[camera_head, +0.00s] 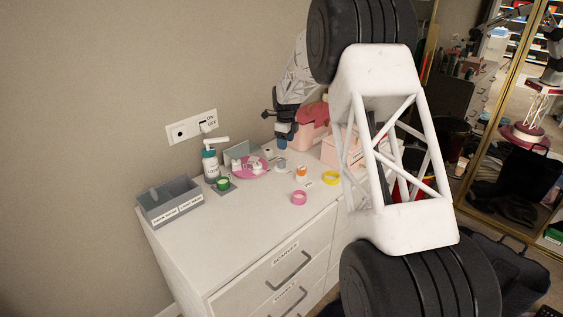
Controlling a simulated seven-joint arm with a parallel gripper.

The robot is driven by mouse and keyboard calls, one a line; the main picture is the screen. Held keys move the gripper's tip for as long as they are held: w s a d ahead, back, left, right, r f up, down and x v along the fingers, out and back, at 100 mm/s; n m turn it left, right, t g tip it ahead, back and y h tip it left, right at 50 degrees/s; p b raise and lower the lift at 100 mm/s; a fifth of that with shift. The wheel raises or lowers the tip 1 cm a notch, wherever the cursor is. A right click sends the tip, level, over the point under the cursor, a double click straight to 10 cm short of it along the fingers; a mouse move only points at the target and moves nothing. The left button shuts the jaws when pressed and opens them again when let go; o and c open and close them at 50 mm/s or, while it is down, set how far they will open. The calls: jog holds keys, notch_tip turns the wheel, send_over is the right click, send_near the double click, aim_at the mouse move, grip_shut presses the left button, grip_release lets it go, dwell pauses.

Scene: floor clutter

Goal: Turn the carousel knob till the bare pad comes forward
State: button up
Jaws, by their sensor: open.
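A round pink carousel (262,172) lies on the white dresser top, with several small white pieces on it. I cannot make out its knob or tell which pad is bare at this size. My gripper (287,139), dark with blue fingertips, hangs above the dresser, behind and to the right of the carousel. It is open, appears empty and is apart from the carousel.
A grey divided box (171,211) and a pump bottle (210,165) stand left of the carousel. A green-topped jar (223,183), pink ring (299,198) and yellow ring (331,178) are nearby. Pink cases stand right. The front dresser top (255,220) is clear.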

aim_at(282, 159)
jog(key=shift+m, duration=0.7)
jog(key=w+f, duration=0.1)
jog(key=w+a+f, duration=0.1)
jog(key=w+f, duration=0.1)
jog(key=f, duration=0.1)
jog(key=shift+a, duration=0.3)
jog(key=shift+s+f, duration=0.1)
jog(key=shift+f, duration=3.75)
jog(key=c, duration=0.9)
